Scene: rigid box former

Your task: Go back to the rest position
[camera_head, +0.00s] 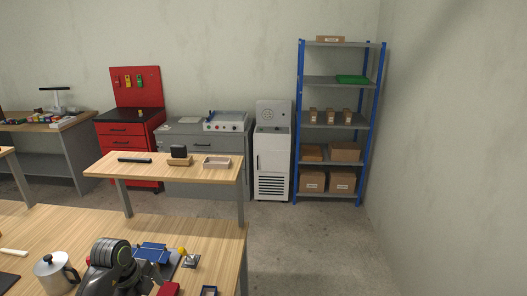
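The wooden table (215,233) closest to me fills the lower left. On it stand a metal jug (53,273) with a dark handle and a dark grey ringed device (110,252). Behind the device lies a blue piece (152,252) on a grey base. A small yellow ball (182,251) sits beside it. A red block (169,289) and a small dark blue frame (208,291) are cut off by the lower edge.
A narrower wooden table (215,174) stands behind with a small tray (217,162) and a dark block on a wooden base (180,157). A red cabinet (122,150), white appliance (271,160) and blue shelf rack (334,120) line the wall. The floor (310,250) at right is clear.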

